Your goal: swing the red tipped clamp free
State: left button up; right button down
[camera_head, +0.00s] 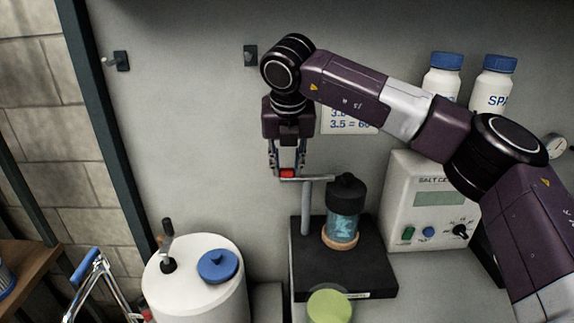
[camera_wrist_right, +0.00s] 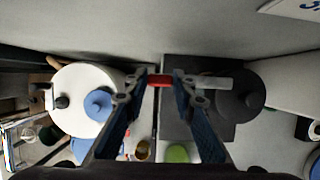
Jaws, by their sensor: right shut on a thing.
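The clamp is a thin metal bar (camera_head: 312,180) with a red tip (camera_head: 287,173) at its left end. It runs level from a grey upright post (camera_head: 306,208) on a black stand base (camera_head: 370,279). My right gripper (camera_head: 287,172) points down with its fingers around the red tip, shut on it. In the wrist view the red tip (camera_wrist_right: 160,81) lies between the fingertips, and the grey bar (camera_wrist_right: 214,82) extends right. A dark-capped cylinder with blue contents (camera_head: 343,219) stands on the base in a tan ring, right of the post. My left gripper is not in view.
A white drum (camera_head: 197,286) with a blue cap (camera_head: 217,266) stands left of the stand. A white meter box (camera_head: 426,205) is close on the right, below two blue-capped bottles. A green-topped round item (camera_head: 329,306) is in front. The wall is behind.

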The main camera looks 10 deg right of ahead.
jog(key=shift+s+f+n+y+b, duration=0.1)
jog(key=shift+s+n+y+b, duration=0.25)
jog(key=shift+n+b, duration=0.5)
jog(key=shift+s+d+n+y+b, duration=0.15)
jog(key=shift+s+n+y+b, duration=0.2)
jog(key=shift+n, duration=0.6)
jog(key=shift+s+d+n+y, duration=0.1)
jog(key=shift+s+n+y, duration=0.25)
jog(key=shift+n, duration=0.45)
jog(key=shift+s+d+r+n+g+y+p, duration=0.1)
jog(key=shift+s+d+n+g+y+p, duration=0.55)
jog(key=shift+n, duration=1.1)
jog(key=shift+s+d+r+n+g+y+p, duration=0.1)
jog(key=shift+s+d+n+g+y+p, duration=0.25)
jog(key=shift+n+p, duration=0.95)
jog(key=shift+s+d+r+n+g+y+p, duration=0.1)
jog(key=shift+s+d+n+g+y+p, duration=0.3)
jog(key=shift+n, duration=1.85)
jog(key=shift+d+f, duration=0.1)
jog(key=shift+d, duration=0.1)
